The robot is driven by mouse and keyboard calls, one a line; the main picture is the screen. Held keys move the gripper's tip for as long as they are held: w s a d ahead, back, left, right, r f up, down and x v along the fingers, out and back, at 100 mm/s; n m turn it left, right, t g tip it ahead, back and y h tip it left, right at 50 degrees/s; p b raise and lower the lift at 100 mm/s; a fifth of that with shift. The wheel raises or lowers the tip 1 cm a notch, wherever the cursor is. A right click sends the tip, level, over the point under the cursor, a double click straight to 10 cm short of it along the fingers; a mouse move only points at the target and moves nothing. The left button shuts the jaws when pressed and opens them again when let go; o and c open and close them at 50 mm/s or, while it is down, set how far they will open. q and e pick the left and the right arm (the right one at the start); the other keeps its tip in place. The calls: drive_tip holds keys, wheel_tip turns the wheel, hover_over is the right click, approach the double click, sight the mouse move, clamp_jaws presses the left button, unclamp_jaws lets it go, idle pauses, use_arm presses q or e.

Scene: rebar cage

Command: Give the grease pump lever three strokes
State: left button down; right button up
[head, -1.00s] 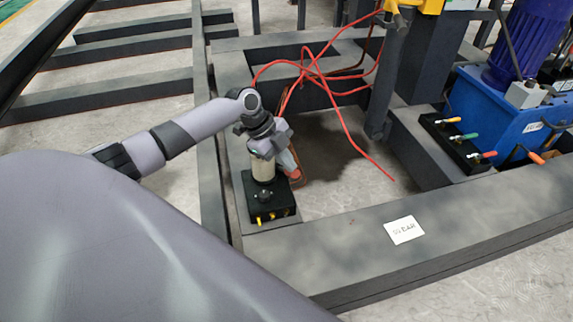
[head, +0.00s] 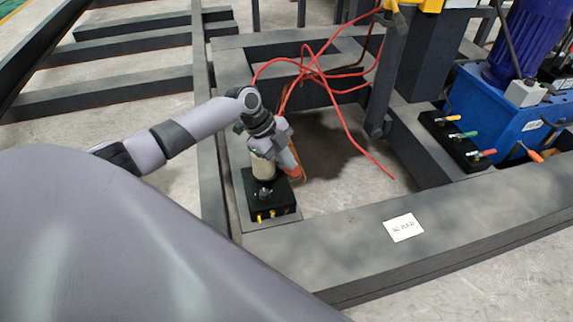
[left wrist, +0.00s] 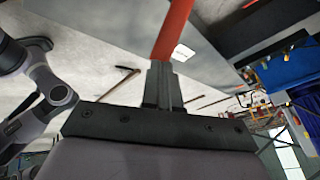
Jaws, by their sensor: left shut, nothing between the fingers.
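The grease pump (head: 263,167) stands on the grey frame, a pale cylinder on a black base with small yellow fittings. Its red-orange lever (head: 294,172) shows just past my left gripper (head: 291,160), which covers part of it. In the left wrist view a red bar, seemingly the lever (left wrist: 173,28), runs up from the tips of my left gripper (left wrist: 160,68). The fingers are together and empty, against or just over the bar; I cannot tell whether they touch. My right gripper is in neither view.
Red hoses (head: 345,118) loop behind and right of the pump. A blue machine (head: 500,115) with coloured valve handles stands at the right. A white label (head: 403,227) lies on the grey front beam (head: 330,255). Bare floor shows inside the frame.

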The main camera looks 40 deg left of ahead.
use_arm(q)
drive_tip(key=shift+d+f, duration=0.1)
drive_tip(key=shift+s+d+f, duration=0.3)
drive_tip(key=shift+d+f, duration=0.05)
drive_tip(key=shift+f, duration=0.1)
idle(0.4)
drive_tip(key=shift+s+d+f, duration=0.3)
drive_tip(key=shift+d+f, duration=0.05)
drive_tip(key=shift+f, duration=0.2)
drive_tip(key=shift+s+d+f, duration=0.25)
drive_tip(key=shift+d+f, duration=0.05)
drive_tip(key=shift+f, duration=0.25)
